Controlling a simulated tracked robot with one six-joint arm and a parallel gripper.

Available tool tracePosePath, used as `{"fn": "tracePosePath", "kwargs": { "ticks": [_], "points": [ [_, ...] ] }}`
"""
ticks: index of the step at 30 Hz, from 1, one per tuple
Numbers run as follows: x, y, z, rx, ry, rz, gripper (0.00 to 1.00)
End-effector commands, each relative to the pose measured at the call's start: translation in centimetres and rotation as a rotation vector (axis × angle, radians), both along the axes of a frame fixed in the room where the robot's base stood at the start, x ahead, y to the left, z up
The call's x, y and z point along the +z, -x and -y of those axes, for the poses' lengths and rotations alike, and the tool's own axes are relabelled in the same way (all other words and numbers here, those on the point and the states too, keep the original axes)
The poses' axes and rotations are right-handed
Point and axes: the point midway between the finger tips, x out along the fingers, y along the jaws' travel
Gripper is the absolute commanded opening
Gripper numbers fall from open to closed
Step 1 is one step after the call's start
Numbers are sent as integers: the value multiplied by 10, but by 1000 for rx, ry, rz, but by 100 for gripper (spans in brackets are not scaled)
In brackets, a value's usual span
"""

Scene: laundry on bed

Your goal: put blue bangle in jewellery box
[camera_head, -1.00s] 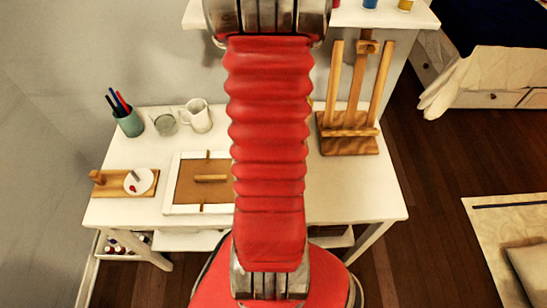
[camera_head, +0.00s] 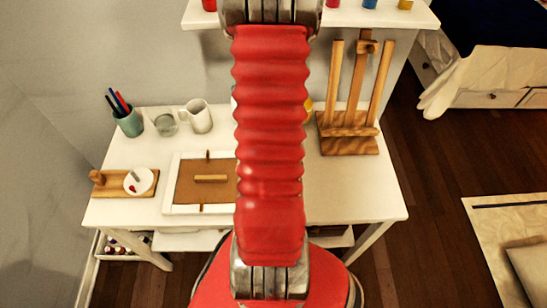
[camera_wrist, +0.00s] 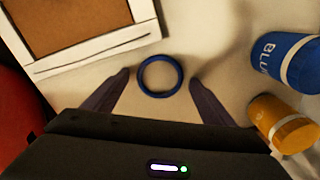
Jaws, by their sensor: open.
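The blue bangle (camera_wrist: 160,95) lies flat on the white table in the wrist view. My gripper (camera_wrist: 159,76) is open, with one dark finger on each side of the ring and nothing held. Gaps show between the fingers and the ring; their height above the table is hard to judge. In the head view my red arm hides the bangle and gripper. A shallow white-framed box with a brown top and wooden bar (camera_head: 210,192) sits left of my arm; its corner shows in the wrist view (camera_wrist: 95,48). I cannot tell whether it is the jewellery box.
A blue-labelled jar (camera_wrist: 287,60) and an orange jar (camera_wrist: 284,124) stand right of the gripper. A mug (camera_head: 198,118), a glass (camera_head: 165,125) and a pen cup (camera_head: 129,122) are at the back left. A wooden easel (camera_head: 350,130) stands right; the front-right table is clear.

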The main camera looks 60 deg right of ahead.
Motion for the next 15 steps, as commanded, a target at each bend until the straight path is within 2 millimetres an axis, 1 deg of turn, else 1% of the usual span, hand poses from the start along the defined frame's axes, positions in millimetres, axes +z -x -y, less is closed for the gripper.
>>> {"fn": "tracePosePath", "kwargs": {
  "ticks": [14, 15],
  "points": [
    [-1, 0, 0, 0, 0, 0, 78],
    [-1, 0, 0, 0, 0, 0, 76]
  ]
}}
